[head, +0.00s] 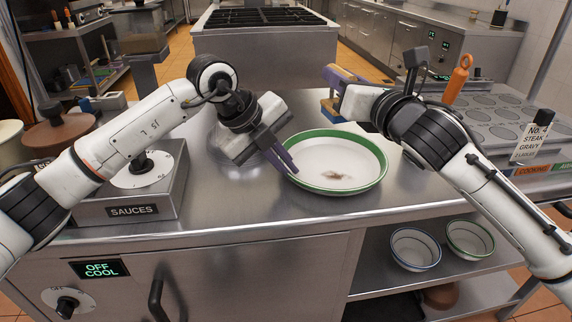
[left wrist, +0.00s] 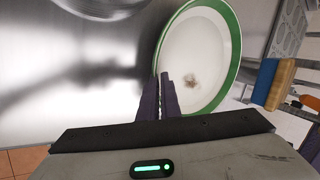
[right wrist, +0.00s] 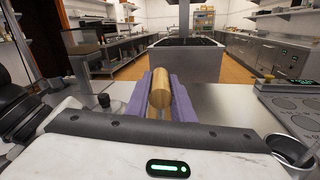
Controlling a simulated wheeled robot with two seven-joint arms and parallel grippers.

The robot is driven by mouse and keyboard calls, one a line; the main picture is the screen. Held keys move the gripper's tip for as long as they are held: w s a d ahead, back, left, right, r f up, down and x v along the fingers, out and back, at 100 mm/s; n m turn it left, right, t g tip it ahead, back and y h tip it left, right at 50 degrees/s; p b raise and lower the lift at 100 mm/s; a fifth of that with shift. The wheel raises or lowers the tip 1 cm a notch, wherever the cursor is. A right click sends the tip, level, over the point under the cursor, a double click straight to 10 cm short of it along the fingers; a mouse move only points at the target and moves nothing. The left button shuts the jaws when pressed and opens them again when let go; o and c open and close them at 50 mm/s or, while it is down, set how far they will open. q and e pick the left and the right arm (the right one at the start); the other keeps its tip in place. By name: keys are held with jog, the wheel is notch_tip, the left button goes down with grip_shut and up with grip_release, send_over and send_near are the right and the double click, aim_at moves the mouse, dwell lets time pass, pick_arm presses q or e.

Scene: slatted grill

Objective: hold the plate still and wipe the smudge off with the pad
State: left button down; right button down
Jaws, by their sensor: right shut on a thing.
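The white plate with a green rim (head: 362,160) lies on the steel counter. A brown smudge (head: 338,176) is on its inner surface; it also shows in the left wrist view (left wrist: 191,81). My left gripper (head: 288,167) is at the plate's left rim, fingers close together; whether they pinch the rim is unclear. My right gripper (head: 333,88) is shut on the pad (head: 329,112), above the counter behind the plate, apart from it. The pad shows blue and tan layers in the left wrist view (left wrist: 272,83). Its wooden part (right wrist: 160,90) is between the fingers in the right wrist view.
A sauces unit (head: 135,195) stands on the counter at left. Two bowls (head: 415,248) sit on the shelf below. The counter front is clear.

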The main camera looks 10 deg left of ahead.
jog(key=shift+s+d+f, duration=0.5)
jog(key=shift+s+f, duration=0.05)
jog(key=shift+f, duration=1.4)
jog(key=shift+s+d+f, duration=0.5)
jog(key=shift+s+f, duration=0.1)
jog(key=shift+f, duration=1.3)
jog(key=shift+s+d+f, duration=0.5)
jog(key=shift+s+f, duration=0.05)
jog(key=shift+f, duration=1.4)
jog(key=shift+a+f, duration=0.2)
jog(key=shift+a, duration=0.1)
jog(key=shift+s+a+f, duration=0.1)
jog(key=shift+s+a, duration=0.2)
jog(key=shift+a, duration=0.45)
jog(key=shift+s+a, duration=0.25)
jog(key=shift+a, duration=0.45)
jog(key=shift+w+d, duration=0.35)
jog(key=shift+d, duration=0.55)
jog(key=shift+w+d, duration=0.3)
jog(key=shift+d, duration=0.6)
notch_tip(320, 180, up, 8)
jog(key=shift+s, duration=0.1)
